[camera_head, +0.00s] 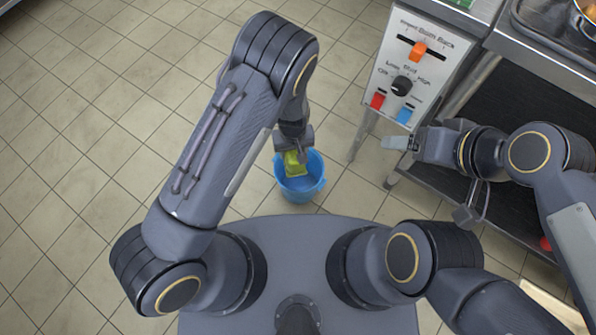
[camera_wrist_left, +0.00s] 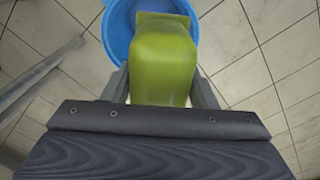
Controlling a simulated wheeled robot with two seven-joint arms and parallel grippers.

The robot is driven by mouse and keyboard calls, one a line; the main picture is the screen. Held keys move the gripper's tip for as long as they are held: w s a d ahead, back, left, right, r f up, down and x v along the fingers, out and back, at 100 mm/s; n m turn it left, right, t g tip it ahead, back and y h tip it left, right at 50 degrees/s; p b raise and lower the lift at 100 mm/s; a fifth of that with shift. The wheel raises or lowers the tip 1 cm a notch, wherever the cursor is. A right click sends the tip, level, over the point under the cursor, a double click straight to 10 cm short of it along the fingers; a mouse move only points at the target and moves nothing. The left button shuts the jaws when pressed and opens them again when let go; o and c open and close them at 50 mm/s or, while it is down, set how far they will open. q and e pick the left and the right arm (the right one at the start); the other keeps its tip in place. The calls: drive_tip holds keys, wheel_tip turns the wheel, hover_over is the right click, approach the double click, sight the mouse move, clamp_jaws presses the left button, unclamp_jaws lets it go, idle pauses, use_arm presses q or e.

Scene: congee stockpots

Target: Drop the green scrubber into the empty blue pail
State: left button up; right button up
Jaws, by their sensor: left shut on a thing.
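The green scrubber (camera_head: 294,164) is held in my left gripper (camera_head: 291,154), directly over the blue pail (camera_head: 308,187) in the head view. In the left wrist view the scrubber (camera_wrist_left: 163,60) sits between the two fingers of my left gripper (camera_wrist_left: 165,88), with the pail (camera_wrist_left: 119,30) behind and below it. The pail stands upright on the floor. The scrubber hides much of the pail's inside. My right gripper (camera_head: 398,143) is at the right, in front of the control panel, away from the pail; its finger gap is not clear.
A control panel (camera_head: 415,70) with a slider, a knob and red and blue switches stands at the upper right. A metal counter (camera_head: 530,60) with a pot (camera_head: 588,18) is beside it. The tiled floor (camera_head: 90,110) at the left is clear.

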use_arm(q)
wheel_tip(320, 180, down, 5)
drive_tip(key=b, duration=0.3)
drive_tip(key=shift+f+b, duration=0.15)
drive_tip(key=shift+b, duration=0.2)
drive_tip(key=o, duration=1.4)
drive_tip(key=shift+c, duration=0.2)
wheel_tip(320, 180, up, 7)
drive_tip(key=p, duration=0.3)
drive_tip(key=shift+r, duration=0.45)
